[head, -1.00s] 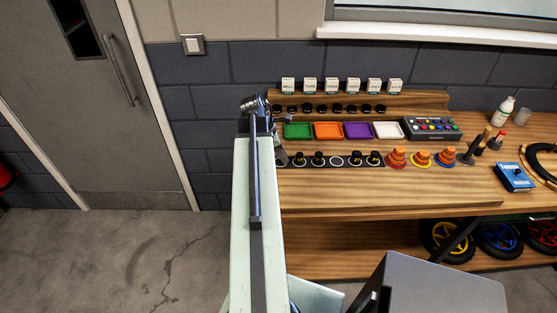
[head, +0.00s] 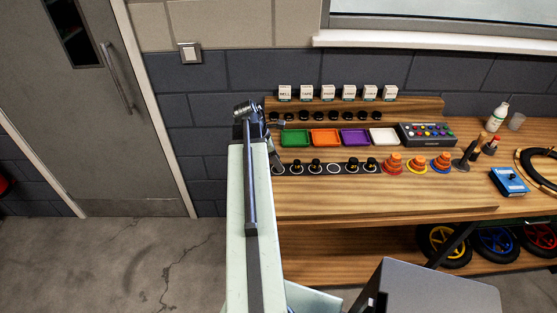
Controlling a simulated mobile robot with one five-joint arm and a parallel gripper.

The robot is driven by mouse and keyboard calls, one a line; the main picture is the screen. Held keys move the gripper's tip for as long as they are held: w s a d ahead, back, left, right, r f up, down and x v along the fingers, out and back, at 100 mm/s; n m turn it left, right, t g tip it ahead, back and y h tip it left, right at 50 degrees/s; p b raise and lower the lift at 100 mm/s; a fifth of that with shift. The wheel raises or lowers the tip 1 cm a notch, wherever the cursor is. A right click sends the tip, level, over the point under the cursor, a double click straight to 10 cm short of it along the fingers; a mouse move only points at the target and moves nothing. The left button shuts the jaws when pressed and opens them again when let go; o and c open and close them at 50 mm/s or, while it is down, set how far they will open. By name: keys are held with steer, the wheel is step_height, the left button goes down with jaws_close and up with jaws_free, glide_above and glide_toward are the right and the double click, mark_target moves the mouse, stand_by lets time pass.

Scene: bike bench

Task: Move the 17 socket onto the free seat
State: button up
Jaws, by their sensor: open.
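A dark strip (head: 326,174) on the bench holds a row of small dark sockets, such as one on the left (head: 297,168) and one on the right (head: 371,165). Their size marks are too small to read, so I cannot tell which is the 17 socket. One seat in the strip, the free seat (head: 335,168), shows as a bare pale ring between sockets. My arm partly hides that end, and I cannot tell whether anything lies between the fingers.
Behind the strip stand green (head: 295,138), orange, purple and white trays, and a shelf with small dark pieces and white boxes (head: 327,92). A blue box (head: 509,181) lies farther right. The front bench top is clear.

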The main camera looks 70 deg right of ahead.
steer(key=p+v, duration=0.9)
steer(key=v, duration=0.2)
steer(key=shift+f, duration=0.1)
steer(key=w+a+f+m+t, duration=0.1)
steer(key=w+a+m+t, duration=0.15)
steer(key=w+a, duration=1.95)
steer(key=w+a+m+y, duration=0.1)
steer(key=w+a, duration=0.3)
steer(key=a, duration=1.2)
steer(key=w+a+m+t+y, duration=0.1)
steer(key=w+a+m, duration=0.2)
steer(key=a, duration=1.4)
steer(key=shift+w+f, duration=0.45)
steer(key=shift+w, duration=0.6)
steer(key=shift+d, duration=0.1)
